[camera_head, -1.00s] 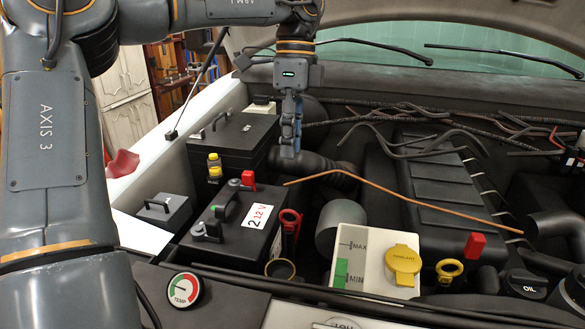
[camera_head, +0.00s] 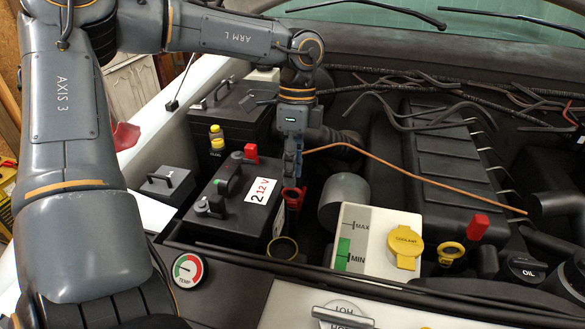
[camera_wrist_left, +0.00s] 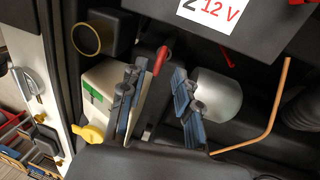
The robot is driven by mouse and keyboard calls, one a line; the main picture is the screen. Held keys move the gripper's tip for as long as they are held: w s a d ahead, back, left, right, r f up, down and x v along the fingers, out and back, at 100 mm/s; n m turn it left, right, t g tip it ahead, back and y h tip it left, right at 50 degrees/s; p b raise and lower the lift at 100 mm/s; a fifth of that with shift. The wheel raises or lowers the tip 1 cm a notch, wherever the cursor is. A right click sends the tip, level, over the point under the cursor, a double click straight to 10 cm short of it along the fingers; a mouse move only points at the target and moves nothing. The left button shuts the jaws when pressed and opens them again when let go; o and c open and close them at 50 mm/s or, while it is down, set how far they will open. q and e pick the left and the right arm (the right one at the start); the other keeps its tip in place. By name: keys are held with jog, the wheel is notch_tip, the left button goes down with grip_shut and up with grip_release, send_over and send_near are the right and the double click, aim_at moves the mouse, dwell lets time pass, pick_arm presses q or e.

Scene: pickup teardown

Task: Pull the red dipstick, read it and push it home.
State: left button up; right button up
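The red dipstick (camera_head: 293,197) has a ring-shaped handle and stands beside the black 12 V battery, at the middle of the head view. My left gripper (camera_head: 292,176) points down just above it and overlaps its top in that view. In the left wrist view the red handle (camera_wrist_left: 160,60) lies between and just beyond the tips of the left gripper (camera_wrist_left: 156,78). The two blue-grey fingers are apart, with nothing clearly held. The lower part of the dipstick is hidden. My right gripper is not in view.
The battery (camera_head: 235,210) stands left of the dipstick. A white coolant tank (camera_head: 362,238) with a yellow cap (camera_head: 404,246) is at the front right. A copper-coloured tube (camera_head: 420,178) crosses right of the gripper.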

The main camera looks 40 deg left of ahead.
pick_arm(q)
jog(key=shift+s+d+f, duration=0.15)
jog(key=shift+s+f, duration=0.1)
jog(key=shift+f, duration=0.5)
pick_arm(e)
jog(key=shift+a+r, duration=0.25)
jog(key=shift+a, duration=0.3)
pick_arm(q)
grip_shut()
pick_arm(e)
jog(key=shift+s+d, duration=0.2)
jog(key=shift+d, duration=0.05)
pick_arm(q)
jog(key=shift+r, duration=0.15)
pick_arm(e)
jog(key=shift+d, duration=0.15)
